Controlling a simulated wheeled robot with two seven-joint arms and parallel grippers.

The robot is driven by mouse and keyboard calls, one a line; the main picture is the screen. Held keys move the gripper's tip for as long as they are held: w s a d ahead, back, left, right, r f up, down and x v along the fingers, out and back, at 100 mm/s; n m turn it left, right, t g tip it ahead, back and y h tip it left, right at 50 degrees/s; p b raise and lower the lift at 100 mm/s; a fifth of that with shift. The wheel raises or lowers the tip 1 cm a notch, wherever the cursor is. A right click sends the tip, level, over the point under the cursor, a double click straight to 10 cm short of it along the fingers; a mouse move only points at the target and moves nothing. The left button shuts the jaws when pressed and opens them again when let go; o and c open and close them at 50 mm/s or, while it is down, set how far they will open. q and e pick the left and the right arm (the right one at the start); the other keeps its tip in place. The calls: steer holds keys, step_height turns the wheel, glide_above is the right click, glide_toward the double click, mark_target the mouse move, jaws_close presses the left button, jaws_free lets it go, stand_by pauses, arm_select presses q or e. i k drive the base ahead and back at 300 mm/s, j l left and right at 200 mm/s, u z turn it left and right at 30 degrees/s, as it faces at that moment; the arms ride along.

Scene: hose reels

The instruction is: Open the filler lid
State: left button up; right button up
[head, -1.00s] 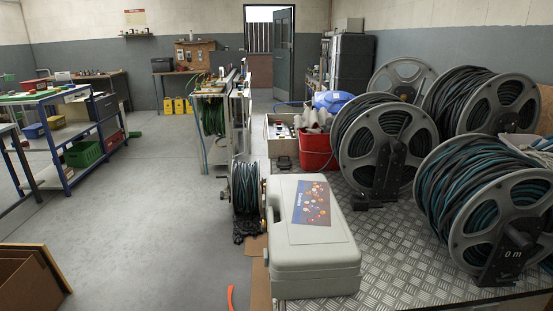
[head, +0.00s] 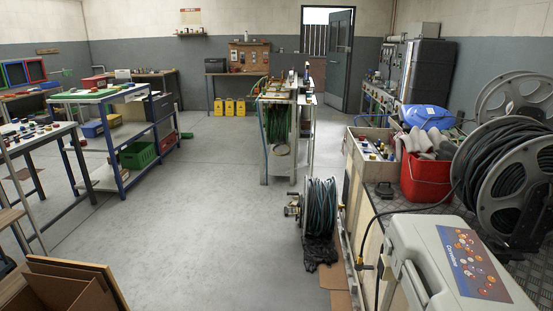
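I cannot make out a filler lid in the head view. Neither of my grippers is in view. A light grey plastic case (head: 416,250) with a colourful label on its top lies at the lower right on the metal bench, and it looks closed. A small hose reel (head: 320,206) with dark green hose stands on the floor left of the bench. Large grey hose reels (head: 478,192) with dark hose stand on the bench at the right edge, partly cut off.
A red bucket (head: 425,180) and a wooden box of small parts (head: 373,146) stand on the bench. A trolley with hose (head: 280,122) is in the middle. A blue shelf table (head: 119,142) is at left, an open cardboard box (head: 60,287) at lower left. The grey floor (head: 210,210) between is clear.

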mark_target(379, 189)
steer(key=i+j, duration=0.15)
steer(key=i, duration=0.25)
steer(key=i+j, duration=0.2)
steer(key=i, duration=0.25)
steer(key=i+j, duration=0.15)
steer(key=i, duration=0.25)
steer(key=i+z, duration=0.3)
steer(key=i, duration=0.2)
steer(key=i+z, duration=0.25)
steer(key=i, duration=0.3)
steer(key=i+j+z, duration=0.3)
steer(key=i, duration=0.2)
steer(key=l, duration=0.1)
